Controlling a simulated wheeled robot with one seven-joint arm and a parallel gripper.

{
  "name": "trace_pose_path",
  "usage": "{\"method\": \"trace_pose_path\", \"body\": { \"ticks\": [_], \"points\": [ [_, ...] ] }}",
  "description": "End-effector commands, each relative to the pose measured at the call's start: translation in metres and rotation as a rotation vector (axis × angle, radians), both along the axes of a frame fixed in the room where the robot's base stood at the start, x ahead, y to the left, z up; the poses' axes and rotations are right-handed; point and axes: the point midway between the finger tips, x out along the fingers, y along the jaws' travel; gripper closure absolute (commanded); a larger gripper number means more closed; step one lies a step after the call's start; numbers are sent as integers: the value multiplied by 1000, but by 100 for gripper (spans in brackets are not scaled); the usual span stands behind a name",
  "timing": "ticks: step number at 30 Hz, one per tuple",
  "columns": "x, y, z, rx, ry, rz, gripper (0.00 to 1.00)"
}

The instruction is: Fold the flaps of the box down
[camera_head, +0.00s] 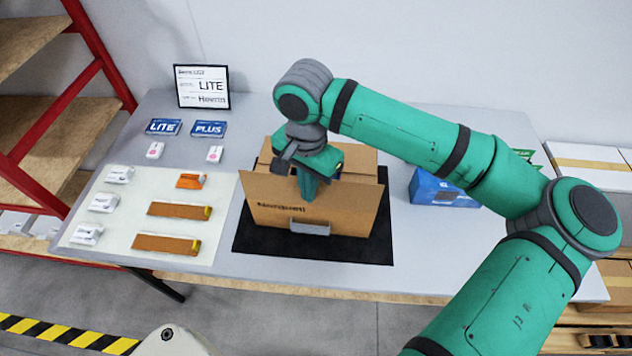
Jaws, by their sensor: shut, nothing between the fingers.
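The brown cardboard box (345,214) stands on a black mat (258,241) in the middle of the table. Its front panel or a flap stands upright toward me, with dark print and a grey piece (310,227) at its lower edge. Another flap or top surface (362,160) shows behind my arm. My gripper (308,192) is shut and empty, pointing down at the top front edge of the box. I cannot tell whether it touches the cardboard. My wrist hides the box's middle and part of its flaps.
A white sheet (125,219) with small white packs, an orange pack (190,180) and two brown strips lies left. LITE (163,127) and PLUS (209,129) cards and a framed sign (201,87) are behind. A blue box (432,190) stands right. A red shelf frame (78,80) borders the left.

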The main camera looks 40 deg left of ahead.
Motion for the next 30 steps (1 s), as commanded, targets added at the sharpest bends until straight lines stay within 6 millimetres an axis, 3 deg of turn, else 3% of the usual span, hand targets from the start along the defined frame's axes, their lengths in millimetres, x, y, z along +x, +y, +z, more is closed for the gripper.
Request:
{"method": "trace_pose_path", "body": {
  "ticks": [13, 30],
  "points": [
    [26, 14, 1, 0, 0, -1, 100],
    [54, 30, -11, 0, 0, -1, 100]
  ]
}}
